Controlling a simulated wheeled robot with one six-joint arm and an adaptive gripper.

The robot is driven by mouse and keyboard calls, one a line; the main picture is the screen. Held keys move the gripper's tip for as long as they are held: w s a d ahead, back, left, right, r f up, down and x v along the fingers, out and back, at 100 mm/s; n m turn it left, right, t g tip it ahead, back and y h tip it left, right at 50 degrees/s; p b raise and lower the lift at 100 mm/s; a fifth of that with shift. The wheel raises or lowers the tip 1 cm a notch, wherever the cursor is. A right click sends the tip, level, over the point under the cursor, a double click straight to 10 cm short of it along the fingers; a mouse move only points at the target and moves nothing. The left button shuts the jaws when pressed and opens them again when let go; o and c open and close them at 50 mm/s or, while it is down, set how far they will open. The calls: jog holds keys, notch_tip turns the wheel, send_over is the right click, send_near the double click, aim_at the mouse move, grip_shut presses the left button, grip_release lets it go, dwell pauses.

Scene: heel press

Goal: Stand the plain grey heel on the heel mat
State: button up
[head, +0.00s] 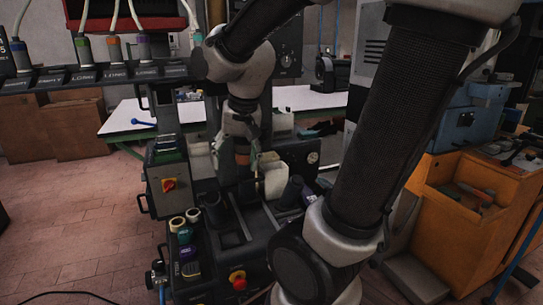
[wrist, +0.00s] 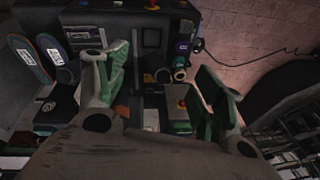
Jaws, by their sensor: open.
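My gripper (head: 252,172) hangs over the dark press bench in the head view. Its two green-padded fingers are spread wide in the wrist view (wrist: 162,88), with nothing held between them. I cannot tell for sure which is the plain grey heel. A dark flat rectangular area (head: 230,238) lies between them; it may be the heel mat. The spot under my gripper is partly hidden by the fingers.
An orange cabinet (head: 460,215) is at right. Brick floor (head: 80,225) is open at left.

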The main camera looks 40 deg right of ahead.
jog(key=s+d+r+n, duration=0.1)
jog(key=s+n, duration=0.2)
jog(key=s, duration=0.2)
jog(key=s+d+r+n+t, duration=0.1)
jog(key=s+r+n, duration=0.1)
jog(key=s, duration=0.3)
jog(key=shift+s+d+r+n, duration=0.3)
jog(key=shift+s+n, duration=0.05)
jog(key=shift+n, duration=0.15)
dwell(0.3)
